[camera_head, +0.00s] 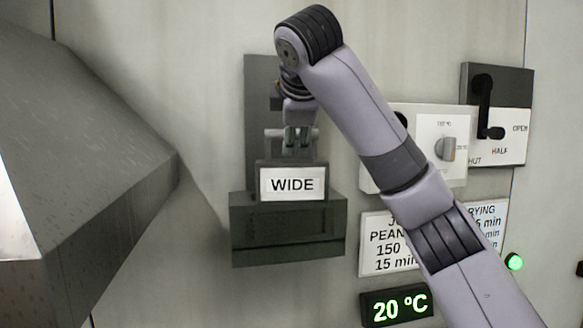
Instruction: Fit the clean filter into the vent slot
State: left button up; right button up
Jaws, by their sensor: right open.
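A dark block with a white label reading WIDE (293,183) stands in the top of a dark grey wall box (288,230). I cannot tell if it is the clean filter or how deep it sits. A dark upright panel (260,85) rises behind it. A pale bar, perhaps a handle, shows just above the label. My right gripper (298,140) is at this bar, just above the label, pointing down with its jaws open. I cannot tell if the fingers touch the bar. My left gripper is out of view.
A large dark sloped metal body (80,170) fills the left side. At right are a lever panel marked OPEN and HALF (500,140), a knob panel (448,148), a partly covered paper sign (378,250), a 20 °C display (398,304) and a green lamp (514,262).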

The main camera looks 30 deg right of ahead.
jog(key=shift+w+d+f, duration=0.3)
jog(key=shift+w+f, duration=0.1)
jog(key=shift+w, duration=0.1)
jog(key=shift+s+a, duration=0.1)
jog(key=shift+s, duration=0.05)
jog(key=shift+c, duration=1.2)
grip_shut()
jog(key=shift+r, duration=0.1)
